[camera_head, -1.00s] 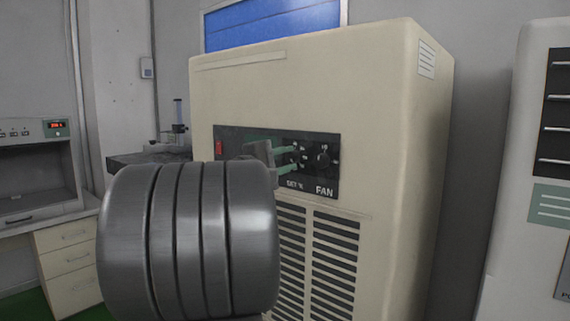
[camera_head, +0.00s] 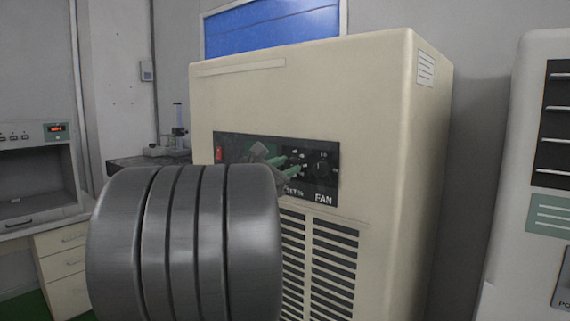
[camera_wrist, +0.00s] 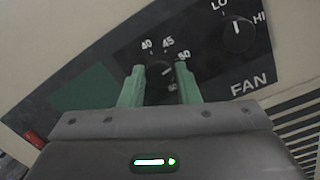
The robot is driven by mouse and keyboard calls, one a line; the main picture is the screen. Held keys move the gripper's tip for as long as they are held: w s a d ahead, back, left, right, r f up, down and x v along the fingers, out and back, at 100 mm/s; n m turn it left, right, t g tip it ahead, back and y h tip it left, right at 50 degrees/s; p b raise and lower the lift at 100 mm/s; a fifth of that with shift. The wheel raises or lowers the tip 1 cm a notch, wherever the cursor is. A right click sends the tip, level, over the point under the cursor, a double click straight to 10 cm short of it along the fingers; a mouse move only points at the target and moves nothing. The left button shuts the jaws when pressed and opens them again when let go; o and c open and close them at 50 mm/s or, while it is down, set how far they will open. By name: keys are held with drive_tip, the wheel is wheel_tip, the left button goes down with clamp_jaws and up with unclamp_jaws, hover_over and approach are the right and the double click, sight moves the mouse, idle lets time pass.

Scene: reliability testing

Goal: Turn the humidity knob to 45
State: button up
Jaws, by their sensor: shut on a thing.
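The humidity knob (camera_wrist: 160,82) is a dark round knob on the black control panel. In the wrist view it sits between the two green fingers of my gripper (camera_wrist: 160,73), which are shut on it from both sides. Labels 40, 45 and 50 stand around its upper side. A small white mark on the knob slants up and right, seemingly nearer the 50 than the 45; its exact reading is unclear. In the head view my gripper (camera_head: 296,164) is at the panel, tilted, and it hides most of the knob.
The fan knob (camera_head: 322,166) with LO and HI labels is close on the right of my gripper. A red switch (camera_head: 218,154) is at the panel's left end. The beige cabinet (camera_head: 300,90) has a vent grille (camera_head: 334,260) below the panel.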

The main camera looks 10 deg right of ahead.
drive_tip(key=n+p, duration=0.2)
drive_tip(key=n, duration=0.3)
drive_tip(key=shift+r+y, duration=0.1)
drive_tip(key=shift+y, duration=0.2)
drive_tip(key=shift+n+t+p, duration=0.3)
drive_tip(key=shift+n+p, duration=0.6)
drive_tip(key=shift+n, duration=0.5)
drive_tip(key=o, duration=1)
drive_tip(key=v, duration=1.4)
drive_tip(key=shift+d+r+b, duration=0.1)
drive_tip(key=shift+b, duration=0.3)
